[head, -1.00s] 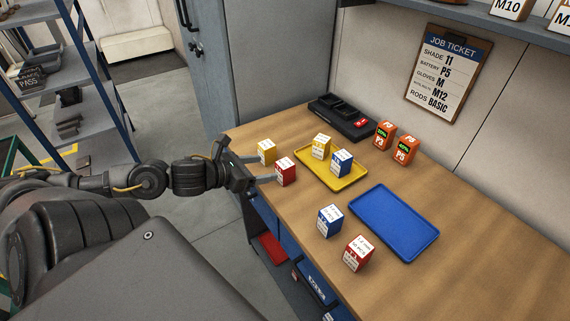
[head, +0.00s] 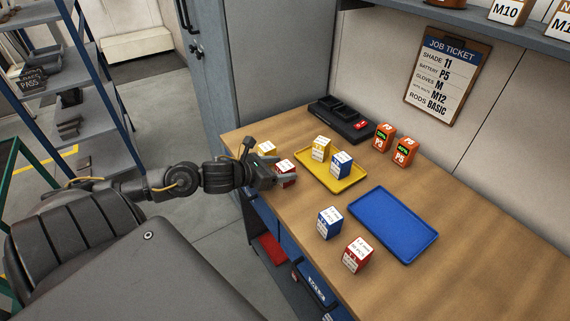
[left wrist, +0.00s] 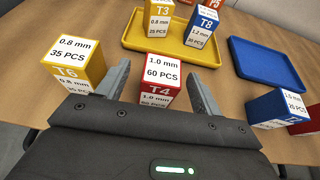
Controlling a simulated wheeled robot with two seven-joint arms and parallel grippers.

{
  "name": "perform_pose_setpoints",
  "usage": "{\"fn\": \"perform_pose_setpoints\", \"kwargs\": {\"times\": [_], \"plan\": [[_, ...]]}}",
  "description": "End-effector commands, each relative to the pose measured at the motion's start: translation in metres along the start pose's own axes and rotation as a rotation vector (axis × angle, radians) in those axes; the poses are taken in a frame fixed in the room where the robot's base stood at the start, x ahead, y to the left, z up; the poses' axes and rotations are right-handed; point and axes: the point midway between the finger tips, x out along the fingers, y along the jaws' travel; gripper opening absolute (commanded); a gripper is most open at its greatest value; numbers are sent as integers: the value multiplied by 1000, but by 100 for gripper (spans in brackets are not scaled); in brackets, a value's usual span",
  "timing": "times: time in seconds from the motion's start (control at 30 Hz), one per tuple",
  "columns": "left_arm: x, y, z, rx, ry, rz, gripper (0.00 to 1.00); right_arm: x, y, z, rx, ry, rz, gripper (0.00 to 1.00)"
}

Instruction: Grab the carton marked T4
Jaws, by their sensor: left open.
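The T4 carton (left wrist: 161,72) is red with a white top reading 1.0 mm, 60 PCS. In the left wrist view it stands upright between the two fingers of my open left gripper (left wrist: 160,84), with its lower part hidden by the gripper body. In the head view the carton (head: 287,165) is partly covered by my left gripper (head: 279,176) at the bench's left edge. I cannot tell whether a finger touches it. My right gripper is not in view.
The yellow T6 carton (left wrist: 74,62) stands just left of the left finger. A yellow tray (head: 345,184) behind holds cartons T3 (left wrist: 158,20) and T8 (left wrist: 202,27). A blue tray (head: 392,222) is empty. Blue (head: 329,222) and red (head: 357,254) cartons stand nearer.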

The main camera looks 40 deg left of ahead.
Motion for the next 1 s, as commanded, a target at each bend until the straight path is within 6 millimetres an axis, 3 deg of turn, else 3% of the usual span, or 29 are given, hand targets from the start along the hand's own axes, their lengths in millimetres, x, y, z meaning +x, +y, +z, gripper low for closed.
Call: {"fn": "perform_pose_setpoints", "kwargs": {"times": [0.1, 0.3, 0.57, 0.93, 1.0], "plan": [[15, -2, 7, -4, -3, 0, 66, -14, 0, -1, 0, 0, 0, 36], [36, -1, 3, -1, -2, 2, 66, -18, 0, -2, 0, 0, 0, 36], [38, -2, 1, 1, 0, 0, 66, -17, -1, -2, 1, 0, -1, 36], [38, -2, 1, 1, 0, 0, 18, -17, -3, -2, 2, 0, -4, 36], [38, -2, 2, 1, -1, 0, 17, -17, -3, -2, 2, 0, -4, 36]]}}
